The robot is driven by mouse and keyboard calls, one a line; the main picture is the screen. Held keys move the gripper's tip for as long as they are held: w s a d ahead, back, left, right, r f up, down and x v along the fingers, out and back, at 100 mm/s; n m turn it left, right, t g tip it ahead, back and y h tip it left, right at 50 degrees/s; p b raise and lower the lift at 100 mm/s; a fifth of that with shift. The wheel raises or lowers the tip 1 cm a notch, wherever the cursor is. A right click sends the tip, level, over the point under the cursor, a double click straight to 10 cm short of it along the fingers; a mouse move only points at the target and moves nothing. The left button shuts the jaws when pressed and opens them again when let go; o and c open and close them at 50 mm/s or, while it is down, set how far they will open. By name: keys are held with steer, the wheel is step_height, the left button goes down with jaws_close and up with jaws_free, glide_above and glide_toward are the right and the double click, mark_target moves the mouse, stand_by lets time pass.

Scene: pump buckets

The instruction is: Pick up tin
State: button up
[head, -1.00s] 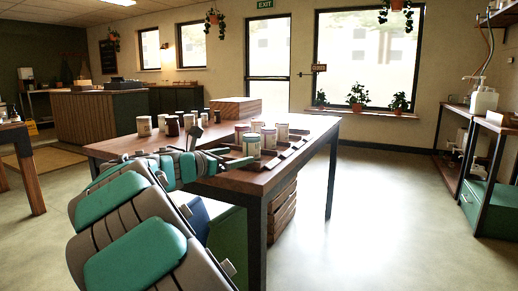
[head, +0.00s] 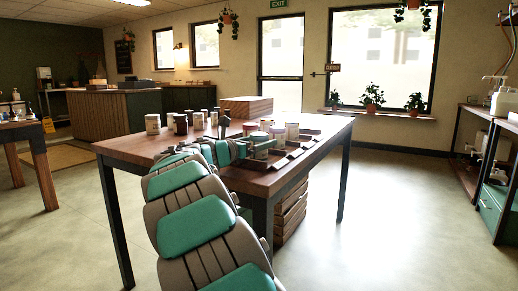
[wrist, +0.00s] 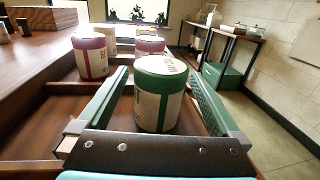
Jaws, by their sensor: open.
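A tin with a green lid and a pale label (wrist: 160,95) stands upright in a wooden tray (wrist: 60,112) in the wrist view. My gripper (wrist: 158,72) is open, with one green jaw on each side of this tin; whether either jaw touches it is unclear. In the head view my gripper (head: 250,152) is low over the near part of the table, at the tray, and partly hides the green-lidded tin (head: 259,142).
More tins (head: 180,124) and a wooden box (head: 247,107) stand farther back on the table (head: 130,147). The floor right of the table is clear.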

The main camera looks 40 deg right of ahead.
steer(key=shift+c, duration=0.2)
steer(key=c, duration=1.4)
steer(key=shift+c, duration=0.2)
